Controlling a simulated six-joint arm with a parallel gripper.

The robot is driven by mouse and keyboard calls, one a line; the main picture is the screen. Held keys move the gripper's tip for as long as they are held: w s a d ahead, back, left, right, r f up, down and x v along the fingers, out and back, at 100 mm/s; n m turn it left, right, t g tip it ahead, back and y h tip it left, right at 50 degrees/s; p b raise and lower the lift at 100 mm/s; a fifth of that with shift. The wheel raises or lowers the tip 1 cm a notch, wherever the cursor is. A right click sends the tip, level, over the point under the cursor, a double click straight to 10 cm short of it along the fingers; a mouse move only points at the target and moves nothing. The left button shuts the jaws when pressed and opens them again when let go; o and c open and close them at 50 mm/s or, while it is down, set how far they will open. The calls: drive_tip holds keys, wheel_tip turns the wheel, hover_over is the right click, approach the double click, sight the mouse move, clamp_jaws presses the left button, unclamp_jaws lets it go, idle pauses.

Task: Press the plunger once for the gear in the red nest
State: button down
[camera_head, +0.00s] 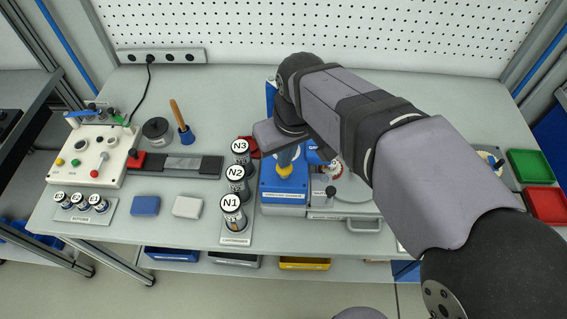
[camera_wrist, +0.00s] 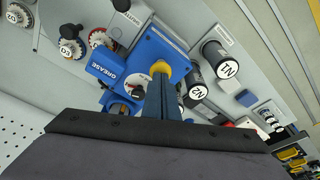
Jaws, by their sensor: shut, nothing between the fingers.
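The yellow plunger (camera_head: 285,170) stands on top of the blue dispenser station (camera_head: 283,196); its yellow cap also shows in the wrist view (camera_wrist: 160,68). My gripper (camera_head: 287,157) points down right over it. Its blue fingers (camera_wrist: 164,88) are closed together and empty, and their tips overlap the cap; I cannot tell whether they touch it. A pale toothed gear with red around it (camera_head: 334,168) sits just right of the station, partly behind my arm. In the wrist view a white and red round part (camera_wrist: 100,38) shows beside the blue GREASE block (camera_wrist: 107,67).
Canisters N1 (camera_head: 233,216), N2 (camera_head: 237,182) and N3 (camera_head: 240,150) stand close left of the station. A black-knobbed lever (camera_head: 331,191) is at its right. A control box (camera_head: 92,155) is far left. Green (camera_head: 530,166) and red (camera_head: 546,204) bins are far right.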

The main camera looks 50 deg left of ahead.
drive_tip(key=shift+b+x, duration=0.45)
drive_tip(key=shift+x, duration=0.5)
drive_tip(key=shift+s+d, duration=0.1)
drive_tip(key=shift+d, duration=0.15)
drive_tip(key=shift+r, duration=0.1)
drive_tip(key=shift+a+p+v, duration=0.2)
drive_tip(key=shift+p+v, duration=0.85)
drive_tip(key=shift+a+p+v, duration=0.25)
drive_tip(key=shift+p+v, duration=0.75)
drive_tip(key=shift+a+p+v, duration=0.2)
drive_tip(key=shift+p+v, duration=0.85)
drive_tip(key=shift+w+r, duration=0.15)
drive_tip(key=shift+w, duration=0.05)
